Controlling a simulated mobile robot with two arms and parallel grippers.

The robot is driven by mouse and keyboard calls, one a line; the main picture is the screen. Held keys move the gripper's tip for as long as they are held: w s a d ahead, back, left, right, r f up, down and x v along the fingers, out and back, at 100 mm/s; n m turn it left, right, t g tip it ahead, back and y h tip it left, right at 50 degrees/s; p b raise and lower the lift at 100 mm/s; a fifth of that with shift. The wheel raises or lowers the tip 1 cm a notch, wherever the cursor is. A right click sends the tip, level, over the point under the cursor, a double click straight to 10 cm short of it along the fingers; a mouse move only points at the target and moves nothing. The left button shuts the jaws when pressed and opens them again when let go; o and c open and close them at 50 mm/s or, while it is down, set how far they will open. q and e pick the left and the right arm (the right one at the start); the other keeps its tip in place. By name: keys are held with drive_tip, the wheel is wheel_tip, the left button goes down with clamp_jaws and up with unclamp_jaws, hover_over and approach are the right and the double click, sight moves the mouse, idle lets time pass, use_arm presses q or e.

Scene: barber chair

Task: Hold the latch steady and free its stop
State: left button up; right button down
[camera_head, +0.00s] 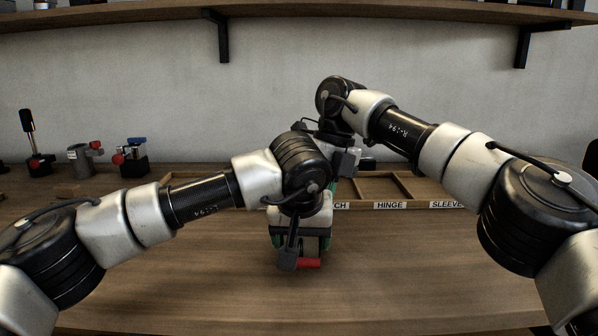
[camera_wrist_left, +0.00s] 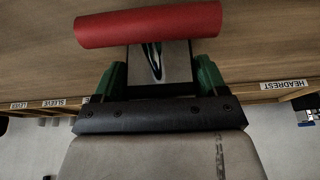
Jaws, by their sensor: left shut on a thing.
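The latch, a grey metal part (camera_head: 287,259) with a red cylindrical grip (camera_head: 308,263), is low over the middle of the bench. My left gripper (camera_head: 301,244) points down and is shut on it. In the left wrist view the green fingers of my left gripper (camera_wrist_left: 157,76) sit on both sides of the grey body (camera_wrist_left: 172,66), and the red grip (camera_wrist_left: 148,25) extends across beyond the fingertips. My right arm reaches in from the right, behind my left wrist. Its gripper (camera_head: 333,186) is mostly hidden there, with only a bit of green showing. I cannot make out the stop.
A wooden sorting tray (camera_head: 412,189) with labels including HINGE and SLEEVE lies at the back. A black lever (camera_head: 34,140), a grey part with a red knob (camera_head: 85,158) and a blue part (camera_head: 134,157) stand at the back left. The front of the bench is clear.

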use_arm(q)
drive_tip(key=shift+a+f, duration=0.15)
drive_tip(key=shift+f, duration=0.15)
use_arm(e)
drive_tip(key=shift+s+f, duration=0.1)
drive_tip(key=shift+f, duration=0.3)
drive_tip(key=shift+f, duration=0.1)
